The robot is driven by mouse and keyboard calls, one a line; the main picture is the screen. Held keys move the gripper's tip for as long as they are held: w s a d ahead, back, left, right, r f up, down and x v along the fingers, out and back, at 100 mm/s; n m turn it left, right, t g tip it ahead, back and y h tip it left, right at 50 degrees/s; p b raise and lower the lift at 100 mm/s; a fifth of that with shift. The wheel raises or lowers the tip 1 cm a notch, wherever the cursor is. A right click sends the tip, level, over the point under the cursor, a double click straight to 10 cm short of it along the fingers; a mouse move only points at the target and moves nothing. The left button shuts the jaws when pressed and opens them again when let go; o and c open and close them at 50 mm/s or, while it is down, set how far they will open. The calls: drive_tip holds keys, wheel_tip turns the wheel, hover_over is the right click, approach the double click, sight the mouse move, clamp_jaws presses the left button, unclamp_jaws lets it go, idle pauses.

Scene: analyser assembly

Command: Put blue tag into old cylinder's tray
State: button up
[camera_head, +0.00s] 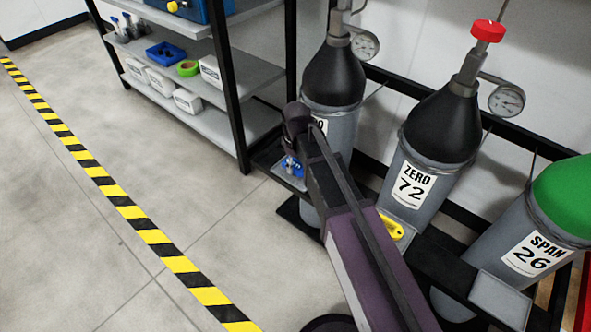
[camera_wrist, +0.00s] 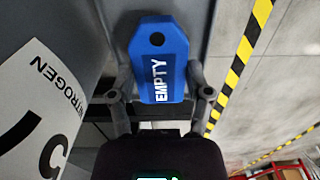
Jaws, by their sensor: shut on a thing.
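The blue tag (camera_wrist: 160,42), marked EMPTY, has a hole near one end. My gripper (camera_wrist: 160,94) is shut on it, with one finger along each side. In the head view a small blue patch (camera_head: 291,166) shows at my gripper, beside the left grey cylinder (camera_head: 341,128) and over a small tray (camera_head: 285,177) at its foot. My arm hides part of that cylinder and its label. A grey surface lies behind the tag in the wrist view; I cannot tell whether the tag touches it. Which cylinder is the old one is not clear.
The ZERO 72 cylinder (camera_head: 432,150) stands right of my arm, with a yellow tag (camera_head: 391,226) in its tray. The green-topped SPAN 26 cylinder (camera_head: 538,235) is farther right. A shelf rack (camera_head: 215,115) stands at the back left. The floor at left is clear.

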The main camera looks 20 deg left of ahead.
sight(296, 166)
drive_tip(key=shift+f+b, duration=0.35)
drive_tip(key=shift+f, duration=0.35)
drive_tip(key=shift+f, duration=0.15)
drive_tip(key=o, duration=1.2)
wheel_tip(296, 166, up, 12)
drive_tip(key=p, duration=1.2)
drive_tip(key=shift+r, duration=0.2)
drive_tip(key=shift+s, duration=0.1)
